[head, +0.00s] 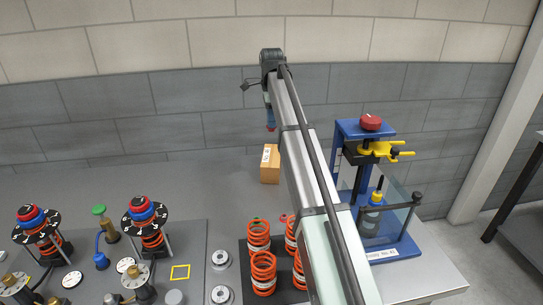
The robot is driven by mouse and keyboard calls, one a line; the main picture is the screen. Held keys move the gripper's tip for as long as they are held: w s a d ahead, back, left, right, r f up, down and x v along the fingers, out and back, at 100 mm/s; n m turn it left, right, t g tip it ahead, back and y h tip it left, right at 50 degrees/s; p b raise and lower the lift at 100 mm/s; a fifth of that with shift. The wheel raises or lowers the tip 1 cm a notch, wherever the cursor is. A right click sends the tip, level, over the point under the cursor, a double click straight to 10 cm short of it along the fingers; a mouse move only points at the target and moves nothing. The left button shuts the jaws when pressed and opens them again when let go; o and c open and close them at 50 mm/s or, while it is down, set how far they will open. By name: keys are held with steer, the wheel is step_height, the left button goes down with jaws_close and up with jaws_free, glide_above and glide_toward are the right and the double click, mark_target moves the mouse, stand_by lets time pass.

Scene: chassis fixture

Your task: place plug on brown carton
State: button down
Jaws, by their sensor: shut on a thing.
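The brown carton (271,168) stands on the grey bench near the back wall, just left of my arm. A white label shows on it. My gripper (269,112) hangs below the far end of my arm, mostly hidden by the arm link. It is shut on a small part with a red lower end, which I take to be the plug (271,127). The plug appears above the carton in the picture, with a gap between them. Its full shape and the fingertips are too small and covered to make out.
A blue press stand (393,246) with a red knob and yellow clamp is to the right. Several orange springs (263,272) stand on a dark mat in front. Left is a grey plate (194,239) with knobbed fixtures. The bench left of the carton is clear.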

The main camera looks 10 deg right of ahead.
steer(key=shift+f, duration=5)
steer(key=shift+f, duration=0.1)
steer(key=c, duration=1.1)
jaws_free()
step_height(320, 180, up, 12)
steer(key=shift+r, duration=0.15)
steer(key=shift+a, duration=0.1)
